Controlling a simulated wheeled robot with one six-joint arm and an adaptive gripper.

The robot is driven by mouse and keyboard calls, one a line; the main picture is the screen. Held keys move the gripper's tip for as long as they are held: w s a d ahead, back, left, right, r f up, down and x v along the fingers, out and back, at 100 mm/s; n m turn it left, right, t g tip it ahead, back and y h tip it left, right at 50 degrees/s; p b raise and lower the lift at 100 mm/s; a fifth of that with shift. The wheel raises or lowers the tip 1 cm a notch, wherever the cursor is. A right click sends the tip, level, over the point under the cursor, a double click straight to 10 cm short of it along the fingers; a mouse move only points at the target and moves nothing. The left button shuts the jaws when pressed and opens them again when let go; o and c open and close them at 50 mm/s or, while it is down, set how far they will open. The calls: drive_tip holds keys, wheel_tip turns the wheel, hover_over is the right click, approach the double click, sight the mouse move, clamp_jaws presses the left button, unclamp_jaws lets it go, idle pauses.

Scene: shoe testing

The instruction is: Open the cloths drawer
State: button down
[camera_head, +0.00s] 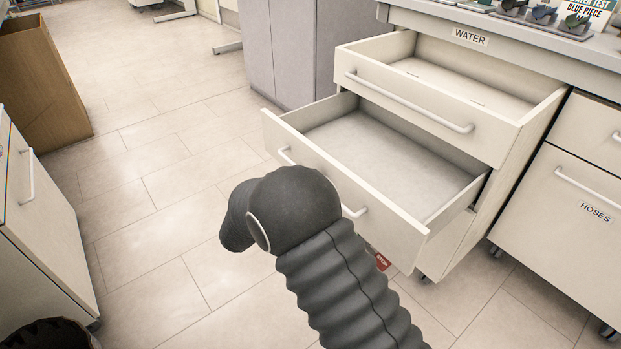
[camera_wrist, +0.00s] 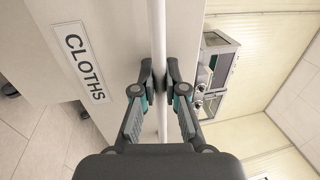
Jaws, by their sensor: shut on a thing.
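The cloths drawer front (camera_wrist: 110,20) fills the left of the wrist view, with its label "CLOTHS" (camera_wrist: 84,62). My gripper (camera_wrist: 159,76) is shut on its white bar handle (camera_wrist: 158,25), one finger on each side. In the head view the lower drawer (camera_head: 395,225), where my arm reaches, stands well out from the cabinet. Its inside is bare. My dark sleeved arm covers the middle of its front, so only the ends of its handle (camera_head: 353,211) show. My fingers are hidden there.
Above it, a drawer (camera_head: 425,105) under the "WATER" label (camera_head: 470,37) is also open. A closed "HOSES" cabinet (camera_head: 575,215) stands at right. At left are a white drawer unit (camera_head: 40,225) and a brown box (camera_head: 45,85). Tiled floor between is clear.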

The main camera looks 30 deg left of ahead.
drive_tip(key=shift+d+f, duration=0.1)
drive_tip(key=c, duration=1.2)
unclamp_jaws()
drive_tip(key=v, duration=1.2)
